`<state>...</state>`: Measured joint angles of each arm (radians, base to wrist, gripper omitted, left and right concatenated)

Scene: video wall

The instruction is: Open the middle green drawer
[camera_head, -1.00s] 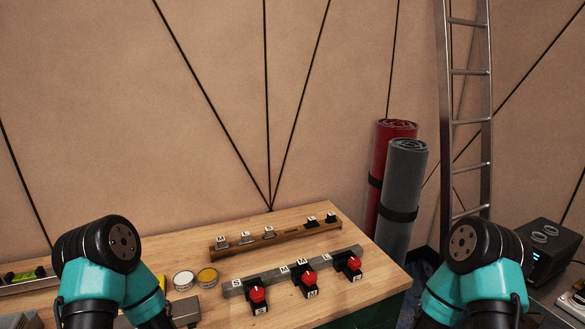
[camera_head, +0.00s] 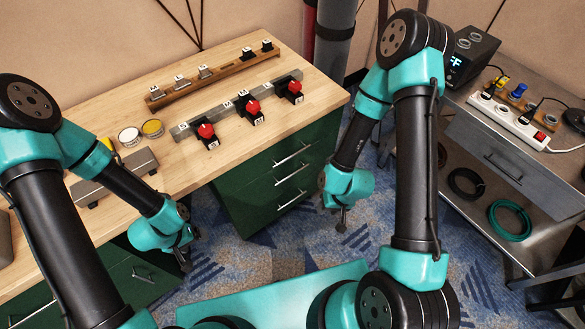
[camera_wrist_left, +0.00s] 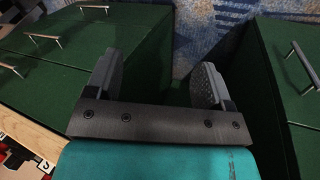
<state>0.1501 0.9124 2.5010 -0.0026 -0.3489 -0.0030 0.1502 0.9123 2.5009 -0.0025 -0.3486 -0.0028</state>
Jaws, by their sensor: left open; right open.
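The green drawer cabinet under the bench's right end shows three stacked drawers with silver bar handles. The middle green drawer (camera_head: 268,186) is shut; its handle (camera_head: 291,173) is the centre one. In the left wrist view the middle drawer (camera_wrist_left: 62,58) lies left of my fingers, with its handle (camera_wrist_left: 42,38) clear of them. My left gripper (camera_head: 184,260) hangs in front of the bench, left of this cabinet; the left wrist view shows its jaws (camera_wrist_left: 157,65) open and empty. My right gripper (camera_head: 342,222) is open, right of the cabinet, touching nothing visible.
Another green cabinet (camera_head: 135,283) with handles stands under the bench's left part. The wooden benchtop (camera_head: 225,70) carries red knobs, a wooden rack and two small tins. A grey metal cart (camera_head: 470,140) with a power strip stands at right. Blue patterned carpet (camera_head: 285,245) lies between.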

